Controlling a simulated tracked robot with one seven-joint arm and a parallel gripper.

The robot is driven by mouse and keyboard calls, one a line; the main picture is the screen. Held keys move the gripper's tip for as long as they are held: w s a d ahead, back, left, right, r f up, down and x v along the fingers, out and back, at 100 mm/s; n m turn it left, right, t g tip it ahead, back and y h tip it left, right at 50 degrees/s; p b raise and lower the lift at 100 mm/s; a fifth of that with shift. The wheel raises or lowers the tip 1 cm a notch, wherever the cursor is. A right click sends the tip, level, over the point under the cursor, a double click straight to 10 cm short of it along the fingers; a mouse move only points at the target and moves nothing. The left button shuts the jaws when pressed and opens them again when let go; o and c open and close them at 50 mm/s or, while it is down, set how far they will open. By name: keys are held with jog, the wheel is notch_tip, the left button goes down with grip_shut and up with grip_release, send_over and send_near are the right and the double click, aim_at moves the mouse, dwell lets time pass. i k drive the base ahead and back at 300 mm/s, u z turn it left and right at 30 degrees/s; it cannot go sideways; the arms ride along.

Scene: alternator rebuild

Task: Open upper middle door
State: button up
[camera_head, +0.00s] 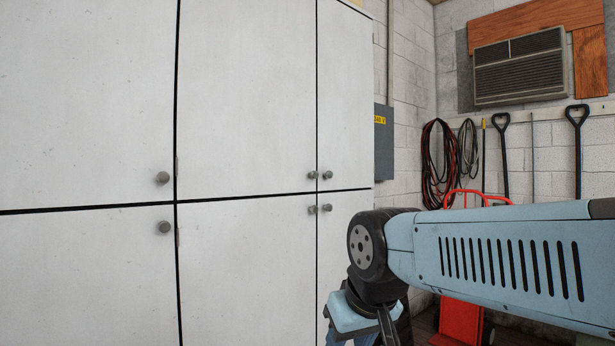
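A white cabinet with flat doors fills the left and middle. The upper middle door (246,95) is shut, flush with its neighbours, with dark seams around it. Its small round grey knob (312,175) sits at its lower right corner, close beside the upper right door's knob (327,175). My blue arm comes in from the right and bends down in front of the lower right door, apart from the upper middle door. My gripper's fingertips are not visible; the arm's end runs out of the bottom edge.
The upper left door (85,100), upper right door (345,95) and lower middle door (245,270) are shut. A grey electrical box (384,145) is on the wall beyond. Coiled cables (440,165) and shovels (577,150) hang farther right, behind my arm. A red hand truck (461,320) stands there.

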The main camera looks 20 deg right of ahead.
aim_at(245, 97)
jog(key=i, duration=1)
